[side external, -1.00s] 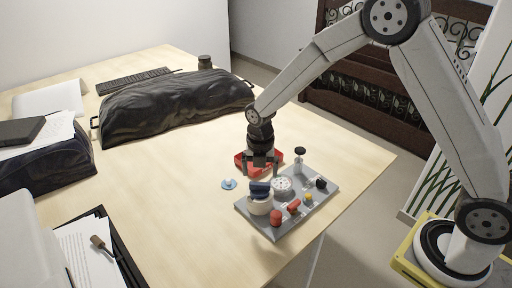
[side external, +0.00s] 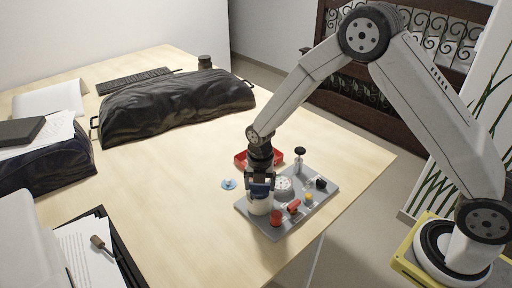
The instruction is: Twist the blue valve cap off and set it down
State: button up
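The dark blue valve cap (side external: 260,188) sits on top of a white cylindrical valve body (side external: 260,206). The body stands at the left end of a grey panel (side external: 290,222) on the table. My gripper (side external: 261,184) points down right at the cap, with its fingers at the cap's sides, partly covering it. Whether the fingers are pressed on the cap or still apart from it is too small to tell.
The panel also bears a white round dial (side external: 283,186), red knobs (side external: 276,218), a yellow knob (side external: 309,198) and black knobs (side external: 299,152). The table's middle is clear.

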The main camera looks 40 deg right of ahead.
jog(key=c, duration=0.3)
jog(key=o, duration=0.4)
jog(key=c, duration=0.4)
jog(key=shift+c, duration=0.2)
jog(key=shift+n, duration=2.3)
jog(key=shift+n, duration=2.3)
